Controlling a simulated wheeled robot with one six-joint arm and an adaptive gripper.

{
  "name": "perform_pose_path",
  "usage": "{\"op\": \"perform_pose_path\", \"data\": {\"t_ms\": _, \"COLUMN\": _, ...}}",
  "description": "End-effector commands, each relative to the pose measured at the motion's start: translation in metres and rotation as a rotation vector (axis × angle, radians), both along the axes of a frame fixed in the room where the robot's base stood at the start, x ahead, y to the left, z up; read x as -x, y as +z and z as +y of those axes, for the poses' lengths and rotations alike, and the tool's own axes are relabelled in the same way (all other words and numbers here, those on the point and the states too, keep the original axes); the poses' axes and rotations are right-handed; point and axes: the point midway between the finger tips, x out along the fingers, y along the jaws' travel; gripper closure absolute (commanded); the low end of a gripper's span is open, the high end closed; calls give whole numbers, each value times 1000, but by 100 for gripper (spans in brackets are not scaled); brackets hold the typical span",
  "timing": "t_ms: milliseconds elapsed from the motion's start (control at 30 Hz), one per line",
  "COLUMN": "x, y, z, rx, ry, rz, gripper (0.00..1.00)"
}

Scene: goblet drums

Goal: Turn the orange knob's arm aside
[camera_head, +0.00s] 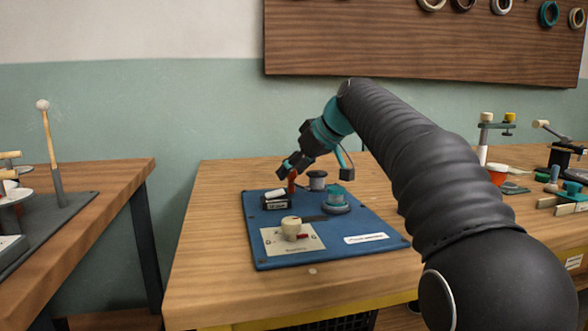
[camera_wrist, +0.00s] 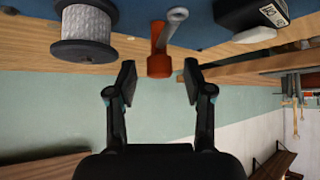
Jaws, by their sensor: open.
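The orange knob (camera_head: 292,183) stands near the back of the blue board (camera_head: 365,228), partly covered by my gripper (camera_head: 287,171). In the wrist view the orange knob (camera_wrist: 158,64) lies between the two fingertips of my gripper (camera_wrist: 159,78), with a gap on each side. A light grey arm (camera_wrist: 174,20), rounded at its end, runs from the knob toward the top edge of the picture. My gripper is open and holds nothing. The view does not show clearly whether a finger touches the knob.
A black box (camera_head: 276,201) with a white label sits close to the knob. A grey spool (camera_head: 317,181) and a teal round part (camera_head: 336,199) stand to the right. A cream knob (camera_head: 291,226) is in front. The wooden table (camera_head: 215,228) is clear left of the board.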

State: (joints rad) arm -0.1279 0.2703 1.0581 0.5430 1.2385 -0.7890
Motion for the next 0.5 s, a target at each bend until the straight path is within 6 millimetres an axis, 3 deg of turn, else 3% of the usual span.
{"op": "perform_pose_path", "data": {"t_ms": 33, "x": 0, "y": 0, "z": 0, "rx": 0, "ry": 0, "rz": 0, "gripper": 48}}
{"op": "perform_pose_path", "data": {"t_ms": 233, "x": 0, "y": 0, "z": 0, "rx": 0, "ry": 0, "rz": 0, "gripper": 98}}
{"op": "perform_pose_path", "data": {"t_ms": 500, "x": 0, "y": 0, "z": 0, "rx": 0, "ry": -10, "rz": 0, "gripper": 100}}
